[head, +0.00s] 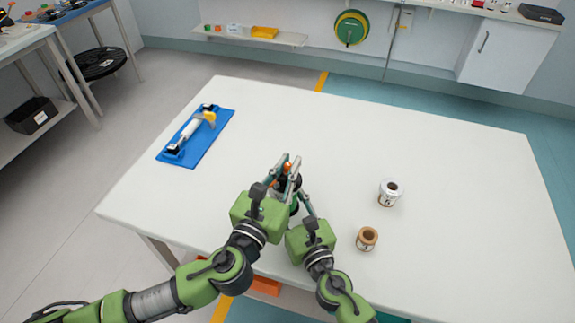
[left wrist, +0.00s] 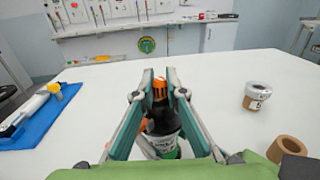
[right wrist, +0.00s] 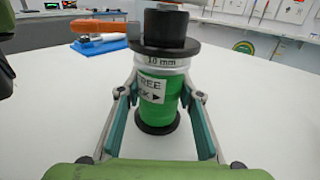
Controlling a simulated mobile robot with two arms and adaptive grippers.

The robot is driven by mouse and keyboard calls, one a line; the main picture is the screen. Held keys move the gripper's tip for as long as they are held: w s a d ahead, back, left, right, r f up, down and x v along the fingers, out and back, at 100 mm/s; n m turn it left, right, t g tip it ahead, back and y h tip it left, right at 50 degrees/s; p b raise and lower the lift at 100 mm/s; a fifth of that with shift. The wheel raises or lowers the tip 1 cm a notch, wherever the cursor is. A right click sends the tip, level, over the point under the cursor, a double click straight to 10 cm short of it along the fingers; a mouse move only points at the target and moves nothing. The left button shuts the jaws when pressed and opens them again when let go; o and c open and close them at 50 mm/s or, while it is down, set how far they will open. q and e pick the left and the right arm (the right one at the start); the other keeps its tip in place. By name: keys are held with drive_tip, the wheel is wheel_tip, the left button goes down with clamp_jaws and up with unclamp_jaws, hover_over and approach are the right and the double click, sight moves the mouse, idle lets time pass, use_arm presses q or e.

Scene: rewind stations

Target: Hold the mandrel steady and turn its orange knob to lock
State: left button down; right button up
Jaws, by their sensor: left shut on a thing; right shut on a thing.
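The mandrel stands upright on the white table; in the right wrist view it has a green and silver body (right wrist: 155,95), black flanges and a "10 mm" marking. Its side label shows "FREE" and part of a second word with an arrow. My right gripper (right wrist: 158,125) is shut around the green body. In the left wrist view my left gripper (left wrist: 160,80) is shut on the orange knob (left wrist: 160,89) at the mandrel's top. An orange bar (right wrist: 98,26) sticks out left of the black upper part. In the head view the grippers mostly hide the mandrel.
A blue mat (head: 208,141) with a white roller tool and yellow part lies at the table's left. A white roll (head: 389,198) and a brown core (head: 367,238) stand right of my grippers. The white table (head: 430,150) is clear toward the back and right.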

use_arm(q)
drive_tip(key=shift+n+t+y, duration=0.4)
drive_tip(key=shift+n+y, duration=0.4)
drive_tip(key=shift+y, duration=0.7)
drive_tip(key=c, duration=2)
unclamp_jaws()
drive_tip(key=v, duration=1.2)
drive_tip(key=shift+a+f, duration=0.1)
drive_tip(key=shift+f, duration=0.05)
